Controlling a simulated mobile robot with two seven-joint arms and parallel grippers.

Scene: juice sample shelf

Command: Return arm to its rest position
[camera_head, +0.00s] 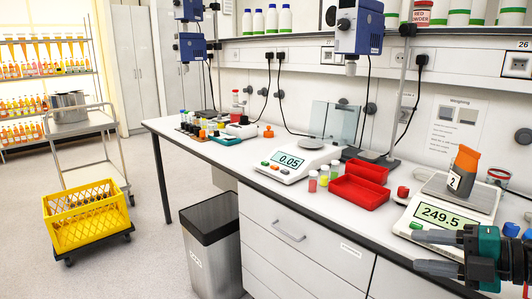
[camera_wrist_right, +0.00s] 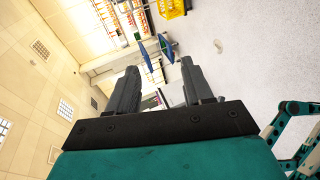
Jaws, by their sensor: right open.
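My right gripper (camera_head: 428,251) comes in at the lower right of the head view, in front of the scale that reads 249.5 (camera_head: 433,213). Its two fingers are apart with nothing between them. The right wrist view shows the same open fingers (camera_wrist_right: 163,92), empty, with the room tilted behind them. My left gripper is not in the head view.
A scale reading 0.05 (camera_head: 290,163), small vials (camera_head: 324,175) and red trays (camera_head: 358,194) stand along the bench. A grey bin (camera_head: 211,240) stands below.

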